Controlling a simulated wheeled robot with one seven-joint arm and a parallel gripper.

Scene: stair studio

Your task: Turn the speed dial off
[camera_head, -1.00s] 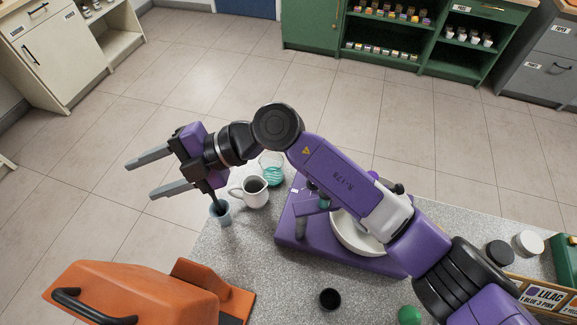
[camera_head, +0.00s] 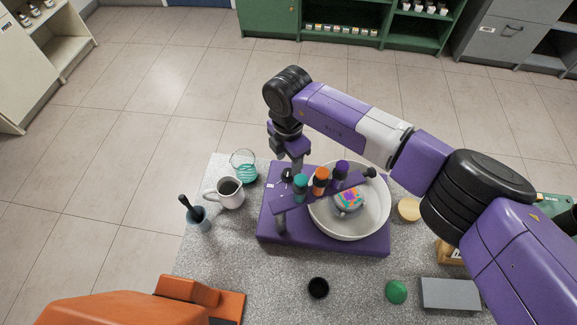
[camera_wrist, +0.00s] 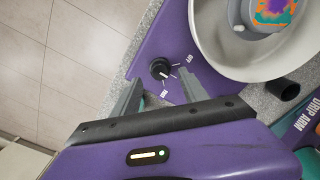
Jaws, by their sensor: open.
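The speed dial (camera_wrist: 160,68) is a small black knob on the purple machine base (camera_wrist: 150,38), with OFF and RUN lettered beside it in the wrist view. A light mark on the knob seems to point to its lower right, nearer RUN than OFF; it is small. My gripper (camera_wrist: 161,77) is open and empty, its grey fingers on either side of the dial in the picture. I cannot tell whether they touch it. In the head view my gripper (camera_head: 292,162) hangs over the machine's back left part, and the dial is hard to make out there.
A white bowl (camera_head: 378,222) holding a painted piece sits on the machine. A purple drip arm (camera_head: 325,193) carries teal, orange and purple bottles. A white mug (camera_head: 229,195), glass (camera_head: 244,168) and brush cup (camera_head: 199,220) stand left.

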